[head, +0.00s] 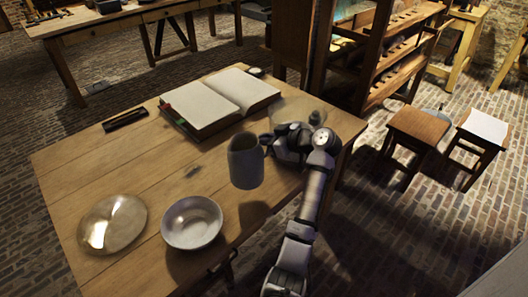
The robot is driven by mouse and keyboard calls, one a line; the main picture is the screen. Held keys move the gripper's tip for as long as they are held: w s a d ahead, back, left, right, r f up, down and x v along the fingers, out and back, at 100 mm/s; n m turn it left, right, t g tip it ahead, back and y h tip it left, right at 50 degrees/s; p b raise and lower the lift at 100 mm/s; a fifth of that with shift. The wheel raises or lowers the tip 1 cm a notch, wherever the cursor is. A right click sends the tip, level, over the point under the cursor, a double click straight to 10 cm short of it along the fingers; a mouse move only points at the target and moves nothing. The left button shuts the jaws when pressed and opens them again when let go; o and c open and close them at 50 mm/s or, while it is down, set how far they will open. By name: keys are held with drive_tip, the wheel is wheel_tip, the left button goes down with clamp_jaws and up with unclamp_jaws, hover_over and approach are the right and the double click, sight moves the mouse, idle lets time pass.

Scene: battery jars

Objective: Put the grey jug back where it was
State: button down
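The grey jug (246,168) is upright above the right part of the wooden table (110,165). A dark shadow lies on the table below it, apart from its base, so it appears lifted. Its handle is on its right side, at my gripper (269,143). My gripper reaches in from the right and appears shut on the handle. The fingertips are small and partly hidden, so the exact grasp is hard to see.
A grey bowl (192,222) and a shiny round dish (112,224) stand at the front left. An open book (208,107) lies behind the jug, and a dark tray (125,119) lies farther left. A clear glass vessel (308,110) stands behind my gripper. The table's middle left is clear.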

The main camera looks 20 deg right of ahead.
sight(265, 154)
drive_tip(key=shift+f+p, duration=0.55)
drive_tip(key=shift+f, duration=2.55)
drive_tip(key=shift+f, duration=0.15)
drive_tip(key=c, duration=1.5)
unclamp_jaws()
drive_tip(key=shift+r, duration=0.2)
drive_tip(key=shift+s+d, duration=0.25)
drive_tip(key=shift+s, duration=0.05)
drive_tip(key=b+v, duration=0.3)
drive_tip(key=v, duration=0.8)
drive_tip(key=shift+r, duration=0.15)
